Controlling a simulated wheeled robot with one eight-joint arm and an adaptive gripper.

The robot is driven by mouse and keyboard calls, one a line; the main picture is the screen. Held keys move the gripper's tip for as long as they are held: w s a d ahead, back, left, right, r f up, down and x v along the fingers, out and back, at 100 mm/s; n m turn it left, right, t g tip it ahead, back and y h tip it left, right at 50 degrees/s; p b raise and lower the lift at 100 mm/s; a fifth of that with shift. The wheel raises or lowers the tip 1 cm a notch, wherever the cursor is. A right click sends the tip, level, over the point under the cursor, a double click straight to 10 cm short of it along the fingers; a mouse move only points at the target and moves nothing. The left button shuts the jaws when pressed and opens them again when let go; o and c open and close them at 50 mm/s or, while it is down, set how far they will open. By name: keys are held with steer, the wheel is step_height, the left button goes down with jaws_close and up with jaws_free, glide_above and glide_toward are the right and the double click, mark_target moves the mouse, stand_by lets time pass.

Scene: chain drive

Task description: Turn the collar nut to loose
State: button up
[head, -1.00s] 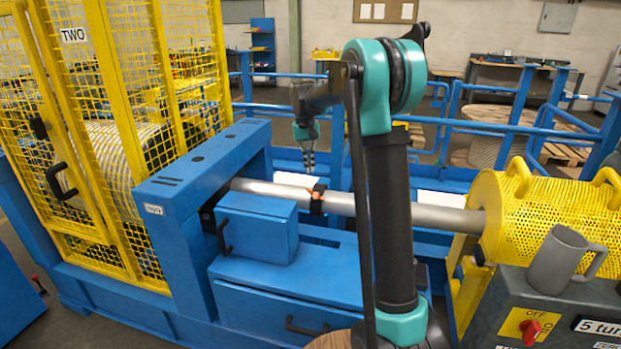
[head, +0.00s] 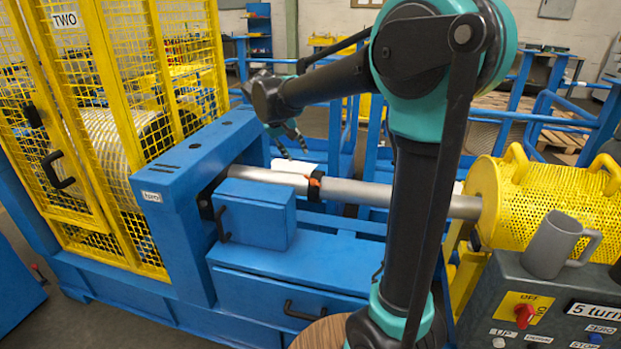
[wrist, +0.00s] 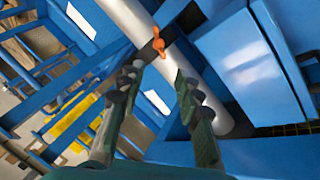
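The collar nut is a small orange winged piece (head: 314,182) on a dark collar (head: 316,194) around the long grey shaft. It shows in the wrist view as an orange nut (wrist: 158,42) near the top centre, on the dark collar (wrist: 148,50). My gripper (head: 296,150) is above and behind the shaft in the head view, left of the nut. In the wrist view my gripper (wrist: 158,72) has its two fingers apart with nothing between them. The nut lies beyond the fingertips and does not appear to be touched. I cannot tell the nut's exact turn.
The shaft (head: 365,193) runs between the blue housing (head: 185,165) and the yellow perforated guard (head: 540,190). A blue box (head: 255,215) stands in front of the shaft. A grey mug (head: 550,245) stands on the control panel (head: 590,285). Blue rails run behind.

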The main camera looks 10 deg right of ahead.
mark_target(313, 181)
steer(key=shift+t, duration=0.4)
steer(key=x, duration=1.1)
steer(key=s+x, duration=0.1)
steer(key=x, duration=0.4)
steer(key=shift+w+d+f, duration=0.2)
steer(key=shift+d+f, duration=0.05)
steer(key=shift+f, duration=0.25)
steer(key=shift+c, duration=0.2)
